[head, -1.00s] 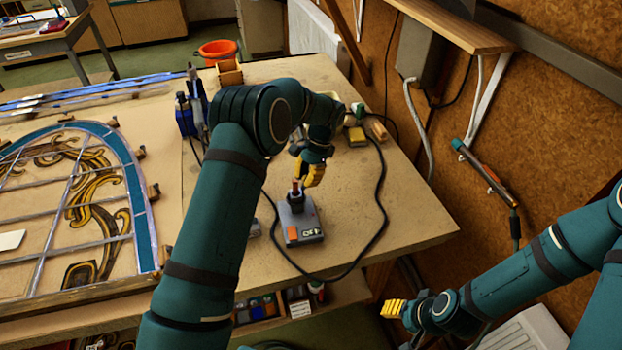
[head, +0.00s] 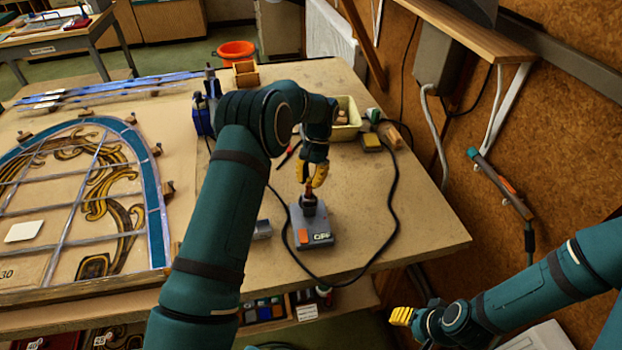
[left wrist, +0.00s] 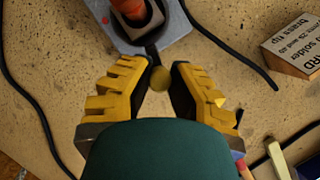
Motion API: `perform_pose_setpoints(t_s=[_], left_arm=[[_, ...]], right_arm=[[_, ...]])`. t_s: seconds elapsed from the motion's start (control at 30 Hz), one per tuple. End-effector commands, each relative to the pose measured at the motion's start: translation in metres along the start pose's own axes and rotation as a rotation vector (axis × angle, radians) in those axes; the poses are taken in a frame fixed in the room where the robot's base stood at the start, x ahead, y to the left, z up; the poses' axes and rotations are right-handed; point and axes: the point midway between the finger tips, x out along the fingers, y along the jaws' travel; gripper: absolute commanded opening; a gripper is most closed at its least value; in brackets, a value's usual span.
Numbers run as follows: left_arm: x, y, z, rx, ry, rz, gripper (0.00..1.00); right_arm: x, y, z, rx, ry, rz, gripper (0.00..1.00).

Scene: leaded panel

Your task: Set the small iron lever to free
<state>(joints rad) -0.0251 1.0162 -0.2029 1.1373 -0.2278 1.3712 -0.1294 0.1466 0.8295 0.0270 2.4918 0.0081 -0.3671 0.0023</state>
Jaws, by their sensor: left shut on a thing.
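The small iron's grey base (head: 319,236) stands on the bench with an orange patch and a dark label that seems to read OFF. A reddish-brown upright part rises from its dark collar (head: 309,205); in the left wrist view this part (left wrist: 131,8) is at the top. My left gripper (head: 312,182) points down over the base. In the left wrist view its yellow fingers (left wrist: 160,82) are shut on the small lever's round brass-coloured knob (left wrist: 160,78).
A black cable (head: 391,205) loops around the base's right side. A small grey block (head: 262,229) lies left of it. A pale tray (head: 346,118) and a yellow block (head: 371,142) stand behind. The leaded panel (head: 155,215) lies at left.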

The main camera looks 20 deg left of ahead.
Motion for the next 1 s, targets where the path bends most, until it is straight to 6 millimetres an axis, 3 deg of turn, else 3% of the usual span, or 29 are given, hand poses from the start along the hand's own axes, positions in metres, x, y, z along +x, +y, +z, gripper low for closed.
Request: perform_pose_setpoints(t_s=[0.27, 0.3, 0.37, 0.77, 1.0], left_arm=[[0.004, 0.000, 0.002, -0.001, -0.013, 0.002, 0.00], [0.004, 0.000, 0.002, -0.001, -0.013, 0.001, 0.30], [0.004, -0.001, 0.002, -0.001, -0.012, 0.001, 0.51], [-0.004, 0.000, 0.000, 0.000, -0.003, 0.000, 0.51], [-0.043, 0.000, -0.001, 0.000, 0.000, -0.001, 0.51]], right_arm=[[0.000, 0.000, 0.000, 0.000, 0.000, 0.000, 0.47], [0.000, 0.000, 0.000, 0.000, 0.000, 0.000, 0.47], [0.000, 0.000, 0.000, 0.000, 0.000, 0.000, 0.47], [0.000, 0.000, 0.000, 0.000, 0.000, 0.000, 0.47], [0.000, 0.000, 0.000, 0.000, 0.000, 0.000, 0.47]])
